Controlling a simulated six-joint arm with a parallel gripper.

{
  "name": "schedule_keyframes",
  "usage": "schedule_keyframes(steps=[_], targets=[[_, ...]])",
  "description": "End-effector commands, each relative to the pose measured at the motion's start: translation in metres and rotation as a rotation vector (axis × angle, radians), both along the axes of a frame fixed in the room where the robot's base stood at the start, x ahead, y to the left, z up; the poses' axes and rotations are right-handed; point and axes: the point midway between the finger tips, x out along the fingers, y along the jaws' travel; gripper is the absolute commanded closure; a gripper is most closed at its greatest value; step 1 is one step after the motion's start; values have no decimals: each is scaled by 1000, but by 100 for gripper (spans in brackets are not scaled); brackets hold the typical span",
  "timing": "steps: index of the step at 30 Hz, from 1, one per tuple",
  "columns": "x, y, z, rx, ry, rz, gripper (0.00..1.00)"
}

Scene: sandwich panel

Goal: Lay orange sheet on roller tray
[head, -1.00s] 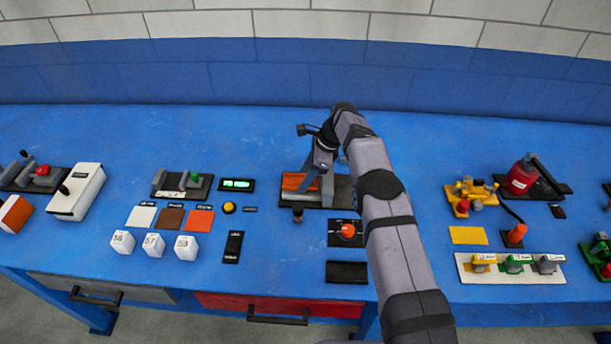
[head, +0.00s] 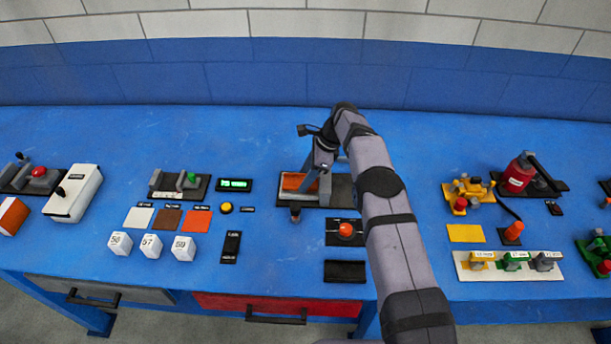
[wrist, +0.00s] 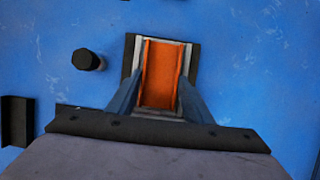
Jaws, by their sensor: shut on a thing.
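The roller tray (head: 285,205) is a dark base with pale side rails, at the middle of the bench in the head view; its pale rail also shows in the wrist view (wrist: 191,62). The orange sheet (wrist: 160,75) lies lengthwise between the rails in the wrist view, and it shows at the tray in the head view (head: 293,182). My gripper (wrist: 162,88) is over the tray, its two fingers at the sheet's sides, shut on the sheet. The sheet's underside is hidden, so I cannot tell whether it rests on the rollers.
White, brown and orange squares (head: 196,221) lie at left, with white numbered cubes (head: 151,246) in front. A dark round post (head: 295,215) stands just before the tray. An orange knob (head: 346,230) sits right of it. Blue bench behind the tray is clear.

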Motion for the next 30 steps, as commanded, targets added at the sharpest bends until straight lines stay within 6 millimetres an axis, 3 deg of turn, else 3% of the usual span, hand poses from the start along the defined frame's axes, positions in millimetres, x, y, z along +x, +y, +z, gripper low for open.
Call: schedule_keyframes(steps=[28, 29, 30], targets=[[0, -3, -8, -1, 1, 0, 76], [0, -3, -8, -1, 1, 0, 51], [0, -3, -8, -1, 1, 0, 42]])
